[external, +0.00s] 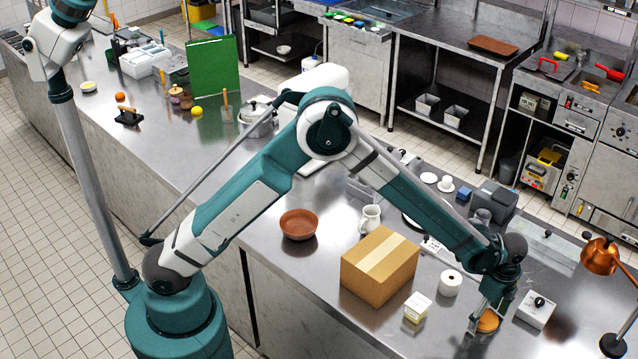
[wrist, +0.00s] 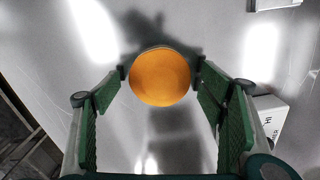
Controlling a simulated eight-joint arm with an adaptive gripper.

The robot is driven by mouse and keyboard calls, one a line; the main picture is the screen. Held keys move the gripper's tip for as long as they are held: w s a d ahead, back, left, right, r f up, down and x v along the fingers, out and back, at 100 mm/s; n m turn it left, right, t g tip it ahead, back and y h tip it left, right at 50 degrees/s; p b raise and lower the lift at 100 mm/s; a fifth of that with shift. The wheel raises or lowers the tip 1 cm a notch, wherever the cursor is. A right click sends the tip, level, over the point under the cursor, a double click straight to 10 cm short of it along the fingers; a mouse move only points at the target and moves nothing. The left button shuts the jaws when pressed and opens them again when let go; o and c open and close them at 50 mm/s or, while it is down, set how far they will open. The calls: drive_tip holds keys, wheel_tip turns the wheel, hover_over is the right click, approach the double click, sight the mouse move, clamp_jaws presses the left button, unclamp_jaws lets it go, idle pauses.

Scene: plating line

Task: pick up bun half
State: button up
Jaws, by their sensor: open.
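The bun half (external: 487,322) is a small round orange-brown piece on the steel counter, at the lower right of the external view. In the wrist view the bun half (wrist: 160,77) is a round orange disc near the upper middle. My gripper (external: 482,322) is low over the counter at the bun half. In the wrist view my gripper (wrist: 160,75) is open, with one green-padded finger left of the bun half and one right of it. Narrow gaps seem to show between the fingertips and the bun. Whether the fingertips touch the counter I cannot tell.
A white box with a black knob (external: 536,309) stands right of my gripper. A paper roll (external: 450,283), a small cream box (external: 417,307) and a cardboard box (external: 380,265) stand to its left. A copper lamp (external: 603,258) is at the far right. The counter's front edge is close.

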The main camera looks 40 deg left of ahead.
sight(486, 317)
drive_tip(key=shift+c, duration=0.3)
drive_tip(key=c, duration=0.8)
wheel_tip(486, 317, up, 10)
idle(0.4)
idle(0.5)
